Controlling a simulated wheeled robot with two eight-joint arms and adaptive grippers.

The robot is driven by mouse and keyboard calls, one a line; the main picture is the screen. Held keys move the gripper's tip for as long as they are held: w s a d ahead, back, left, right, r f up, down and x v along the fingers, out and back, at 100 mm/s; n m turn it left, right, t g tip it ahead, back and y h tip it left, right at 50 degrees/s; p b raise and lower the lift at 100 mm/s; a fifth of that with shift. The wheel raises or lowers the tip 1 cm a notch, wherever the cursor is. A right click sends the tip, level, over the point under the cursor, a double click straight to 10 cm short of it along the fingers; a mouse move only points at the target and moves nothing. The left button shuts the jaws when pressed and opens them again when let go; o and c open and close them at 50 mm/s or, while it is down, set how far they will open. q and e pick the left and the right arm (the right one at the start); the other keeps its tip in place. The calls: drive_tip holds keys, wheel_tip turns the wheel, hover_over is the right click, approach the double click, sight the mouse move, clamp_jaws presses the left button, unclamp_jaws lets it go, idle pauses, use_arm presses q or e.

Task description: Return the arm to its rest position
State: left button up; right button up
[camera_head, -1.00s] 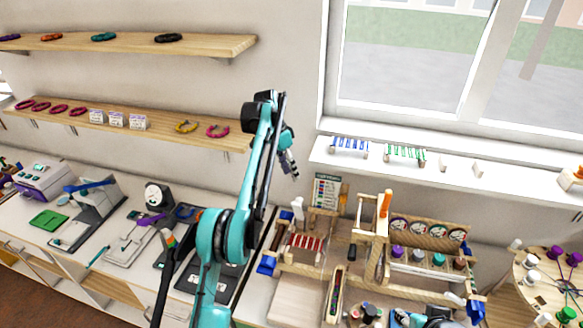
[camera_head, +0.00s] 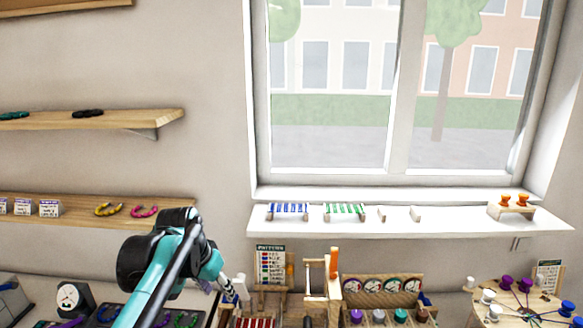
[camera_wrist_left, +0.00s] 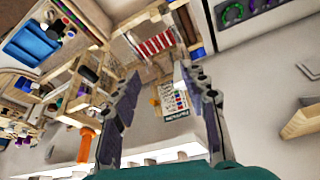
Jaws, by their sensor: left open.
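My left arm comes in at the lower left of the head view, with its teal links raised in front of the wall. My left gripper (camera_head: 229,290) is small in the head view, at the end of that arm, beside the left part of the wooden bead station. In the left wrist view its two dark fingers (camera_wrist_left: 163,100) are spread wide apart with nothing between them. The pattern card (camera_wrist_left: 175,101) shows beyond the gap between the fingers. My right gripper is in neither view.
A window sill (camera_head: 450,226) carries small blue and green racks and orange pieces. Wooden shelves (camera_head: 110,122) are on the left wall. The bead station (camera_head: 385,285) with cups stands below the sill. A round board with spools (camera_head: 525,300) is at right.

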use_arm(q)
drive_tip(key=s+f+n+t+y+b, duration=0.1)
drive_tip(key=s+f+n+t+b, duration=0.2)
drive_tip(key=s+f, duration=1.6)
drive_tip(key=s+b, duration=0.1)
drive_tip(key=b, duration=0.2)
drive_tip(key=shift+s+f+n, duration=0.3)
drive_tip(key=shift+f, duration=0.05)
